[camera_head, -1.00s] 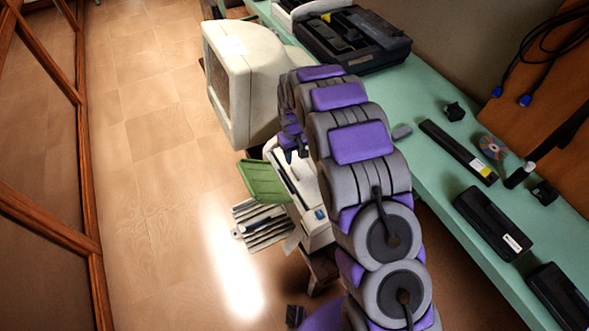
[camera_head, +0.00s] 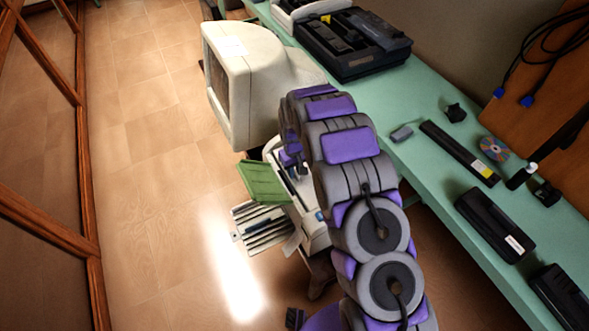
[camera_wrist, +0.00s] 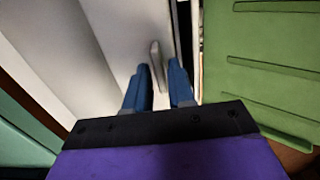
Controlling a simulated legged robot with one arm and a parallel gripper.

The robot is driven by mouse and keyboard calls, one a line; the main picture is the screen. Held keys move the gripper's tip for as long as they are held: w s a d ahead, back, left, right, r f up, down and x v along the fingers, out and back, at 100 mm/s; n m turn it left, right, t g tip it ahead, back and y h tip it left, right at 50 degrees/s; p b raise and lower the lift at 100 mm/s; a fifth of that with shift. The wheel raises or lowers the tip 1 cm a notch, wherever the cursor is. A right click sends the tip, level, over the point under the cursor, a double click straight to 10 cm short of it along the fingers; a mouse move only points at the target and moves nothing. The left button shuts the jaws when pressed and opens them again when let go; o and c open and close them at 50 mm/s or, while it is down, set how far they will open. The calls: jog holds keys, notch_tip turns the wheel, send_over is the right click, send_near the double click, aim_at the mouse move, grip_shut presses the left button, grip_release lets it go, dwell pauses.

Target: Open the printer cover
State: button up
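The printer (camera_head: 313,232) is a pale box below and left of my arm in the head view, partly hidden by the arm. A green ribbed panel (camera_head: 263,183) sticks out from its left side; it also shows at the right in the wrist view (camera_wrist: 262,60). In the wrist view a pale cover surface (camera_wrist: 105,35) carries a thin grey upright handle (camera_wrist: 157,62). My gripper (camera_wrist: 159,82) is open, its two blue fingers apart, with the handle seen between and just beyond their tips. I cannot tell whether they touch it. In the head view my gripper is mostly hidden by my arm.
A bulky cream monitor (camera_head: 245,75) stands just behind the printer. A green bench (camera_head: 425,185) on the right holds a black printer (camera_head: 352,45), black cartridges (camera_head: 493,222) and a disc (camera_head: 494,148). A grey slatted tray (camera_head: 262,228) juts out low on the left. Floor on the left is clear.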

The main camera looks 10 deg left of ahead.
grip_shut()
dwell(1.1)
